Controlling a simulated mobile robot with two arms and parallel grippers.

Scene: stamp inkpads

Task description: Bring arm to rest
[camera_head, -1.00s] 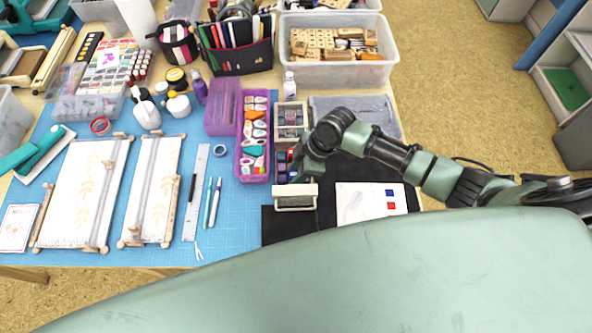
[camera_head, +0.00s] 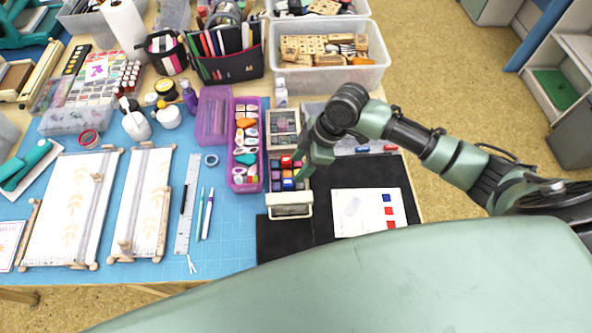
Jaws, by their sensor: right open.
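My right arm, green and black, comes in from the right. Its gripper (camera_head: 302,163) points down over the edge of the tray of small inkpads (camera_head: 274,185), which has red, blue and dark pads. The gripper is open, with nothing visible between the fingers; the wrist partly hides the fingertips, and I cannot tell whether they touch a pad. A white paper (camera_head: 369,211) with blue and red square prints lies on the black mat (camera_head: 330,182) to the right. My left gripper is not in view.
A light wooden holder (camera_head: 290,206) stands in front of the inkpads. A purple box (camera_head: 233,172) of erasers stands to their left. A wooden-framed compartment (camera_head: 283,122) lies behind, and a clear bin (camera_head: 335,75) of wooden stamps is farther back.

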